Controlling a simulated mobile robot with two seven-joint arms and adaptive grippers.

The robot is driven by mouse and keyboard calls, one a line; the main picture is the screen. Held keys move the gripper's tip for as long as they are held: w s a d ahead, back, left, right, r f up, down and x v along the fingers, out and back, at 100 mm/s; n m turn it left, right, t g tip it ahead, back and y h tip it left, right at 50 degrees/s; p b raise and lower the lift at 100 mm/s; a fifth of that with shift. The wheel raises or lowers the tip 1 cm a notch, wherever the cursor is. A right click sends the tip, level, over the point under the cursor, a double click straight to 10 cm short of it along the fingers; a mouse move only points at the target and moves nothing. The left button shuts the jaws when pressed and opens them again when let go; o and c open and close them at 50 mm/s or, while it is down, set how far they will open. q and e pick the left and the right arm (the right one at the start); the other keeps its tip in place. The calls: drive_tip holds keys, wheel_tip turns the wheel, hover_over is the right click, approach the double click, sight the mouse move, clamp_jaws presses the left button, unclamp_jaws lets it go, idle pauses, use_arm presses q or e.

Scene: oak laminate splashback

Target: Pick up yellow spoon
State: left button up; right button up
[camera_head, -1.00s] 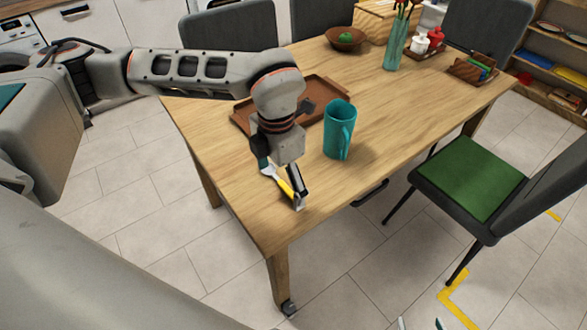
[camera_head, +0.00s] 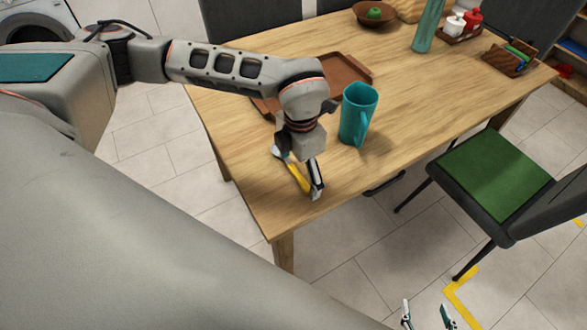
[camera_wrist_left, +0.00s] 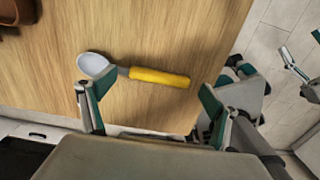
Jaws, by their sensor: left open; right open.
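The yellow spoon lies on the wooden table near its front edge. Its yellow handle (camera_head: 297,177) is partly visible beside my left gripper (camera_head: 298,173) in the head view. In the left wrist view the whole spoon (camera_wrist_left: 160,77) shows, with its grey bowl to the left and handle to the right. My left gripper (camera_wrist_left: 148,93) is open above the table. Its two fingers are apart, with the spoon beyond and between them in the picture, not gripped. My right gripper (camera_head: 427,315) is open and empty, low at the bottom edge, away from the table.
A teal mug (camera_head: 357,115) stands close to the right of my left gripper. A brown tray (camera_head: 347,72) lies behind it. A bowl (camera_head: 374,16), teal vase (camera_head: 428,28) and condiment rack stand at the back. A green-seated chair (camera_head: 492,175) is at the right.

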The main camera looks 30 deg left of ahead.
use_arm(q)
drive_tip(key=shift+f, duration=0.2)
drive_tip(key=c, duration=1)
drive_tip(key=shift+s, duration=0.1)
drive_tip(key=shift+c, duration=0.3)
drive_tip(key=shift+f, duration=0.1)
drive_tip(key=shift+c, duration=0.2)
